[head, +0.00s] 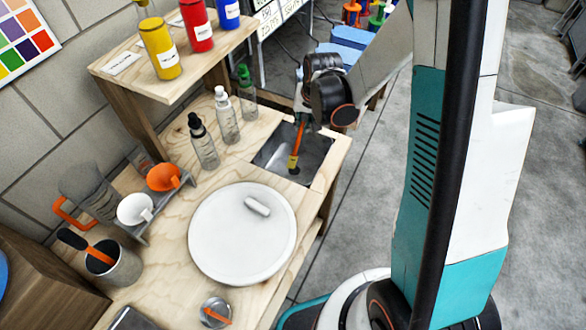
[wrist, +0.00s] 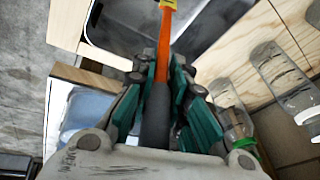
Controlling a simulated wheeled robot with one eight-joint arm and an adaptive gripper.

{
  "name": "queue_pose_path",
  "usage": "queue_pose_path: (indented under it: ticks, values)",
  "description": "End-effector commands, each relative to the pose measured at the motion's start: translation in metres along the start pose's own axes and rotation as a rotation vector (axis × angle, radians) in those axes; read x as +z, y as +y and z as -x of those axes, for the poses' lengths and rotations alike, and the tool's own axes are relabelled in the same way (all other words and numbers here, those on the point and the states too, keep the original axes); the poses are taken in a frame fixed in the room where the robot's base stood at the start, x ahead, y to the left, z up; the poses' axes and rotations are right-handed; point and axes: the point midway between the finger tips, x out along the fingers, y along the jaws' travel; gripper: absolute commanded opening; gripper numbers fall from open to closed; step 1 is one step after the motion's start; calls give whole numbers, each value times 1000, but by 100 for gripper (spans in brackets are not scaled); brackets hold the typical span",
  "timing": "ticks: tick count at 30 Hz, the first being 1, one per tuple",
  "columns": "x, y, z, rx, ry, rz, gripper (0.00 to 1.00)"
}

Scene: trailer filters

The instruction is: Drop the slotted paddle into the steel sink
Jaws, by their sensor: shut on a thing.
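The slotted paddle (head: 295,150) has an orange shaft with a yellow part and a dark lower end. It hangs nearly upright, slightly tilted, over the steel sink (head: 317,150). My gripper (head: 303,117) is above the sink, shut on the paddle's upper end. In the wrist view my gripper (wrist: 163,72) has its teal fingers closed around the dark handle, and the paddle's orange shaft (wrist: 166,40) runs on toward the sink (wrist: 215,22). The paddle's far end is cut off there. I cannot tell whether its lower end touches the sink.
Several clear bottles (head: 228,118) stand left of the sink. A white round board (head: 240,255) lies in front of it. A raised shelf (head: 125,75) with yellow, red and blue bottles stands at the back left. Cups and a utensil pot (head: 122,268) occupy the left side.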

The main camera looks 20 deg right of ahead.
Motion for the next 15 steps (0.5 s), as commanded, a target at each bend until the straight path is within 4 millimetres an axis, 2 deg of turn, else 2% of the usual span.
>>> queue_pose_path:
  ticks: [1, 4, 14, 15]
  values:
    - [2, 2, -9, 0, 0, 0, 0]
    - [4, 3, -15, 0, 0, 0, 0]
    - [5, 3, -18, 0, 0, 0, 0]
    - [5, 3, -18, 0, 0, 0, 21]
